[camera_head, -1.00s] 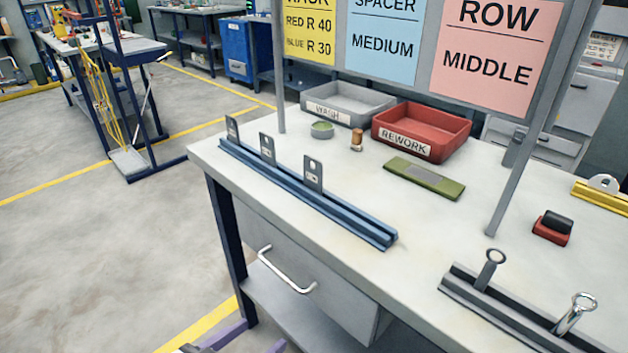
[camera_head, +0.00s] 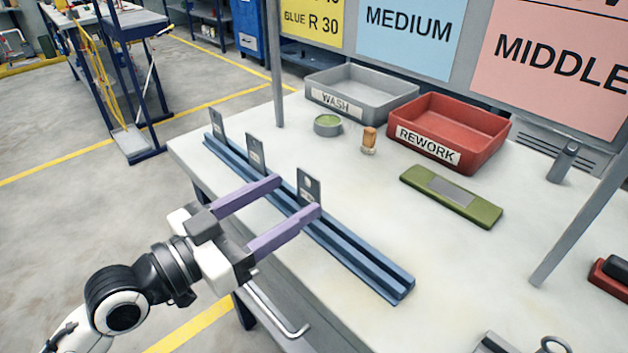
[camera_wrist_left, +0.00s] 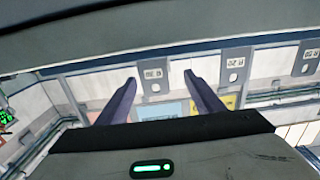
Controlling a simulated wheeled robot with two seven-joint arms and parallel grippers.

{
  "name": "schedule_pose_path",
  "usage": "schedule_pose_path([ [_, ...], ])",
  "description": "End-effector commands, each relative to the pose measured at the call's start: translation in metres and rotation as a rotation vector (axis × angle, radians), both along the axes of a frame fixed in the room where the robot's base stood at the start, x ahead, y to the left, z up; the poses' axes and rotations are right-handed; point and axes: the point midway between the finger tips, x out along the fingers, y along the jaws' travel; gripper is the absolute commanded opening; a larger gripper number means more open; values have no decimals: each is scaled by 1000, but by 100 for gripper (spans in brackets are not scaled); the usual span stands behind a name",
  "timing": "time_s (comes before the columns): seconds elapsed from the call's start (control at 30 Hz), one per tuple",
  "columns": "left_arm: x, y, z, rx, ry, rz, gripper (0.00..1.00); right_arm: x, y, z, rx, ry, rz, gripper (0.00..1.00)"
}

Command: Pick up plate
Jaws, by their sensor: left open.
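Three small grey plates with a hole stand upright in a blue slotted rail (camera_head: 360,262) on the bench: a far one (camera_head: 217,121), a middle one (camera_head: 255,150) and a near one (camera_head: 310,183). My left gripper (camera_head: 298,197) is open and empty, its purple fingers reaching over the rail towards the near plate. In the left wrist view a plate (camera_wrist_left: 154,80) shows between the open fingertips (camera_wrist_left: 159,78), apparently beyond them. Two more plates show right of it, one (camera_wrist_left: 235,65) closer and one (camera_wrist_left: 307,57) at the edge. I cannot tell whether the fingers touch the plate.
A grey WASH bin (camera_head: 362,98) and a red REWORK bin (camera_head: 449,132) stand at the back. A green-topped round dish (camera_head: 327,125), a small orange-topped item (camera_head: 368,140) and a green block (camera_head: 451,195) lie before them. A sign post (camera_head: 580,232) rises at right.

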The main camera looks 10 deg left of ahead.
Motion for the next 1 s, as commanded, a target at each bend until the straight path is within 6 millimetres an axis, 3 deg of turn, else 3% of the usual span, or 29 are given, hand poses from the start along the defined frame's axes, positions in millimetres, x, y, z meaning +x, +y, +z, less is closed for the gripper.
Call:
schedule_pose_path([
  [0.2,25,-17,1,-3,-1,0,61,-14,0,-6,-5,32,1,26],
  [0.37,34,-25,-1,-3,-1,-1,61,-14,0,-6,-5,33,1,26],
  [0.63,63,-50,-6,-3,-1,-1,61,-11,0,-2,-5,26,2,26],
  [0.97,69,-55,-8,1,-1,-2,61,-6,0,0,-4,16,1,26],
  [1.0,69,-54,-8,1,-1,-2,54,-6,0,0,-3,16,1,26],
])
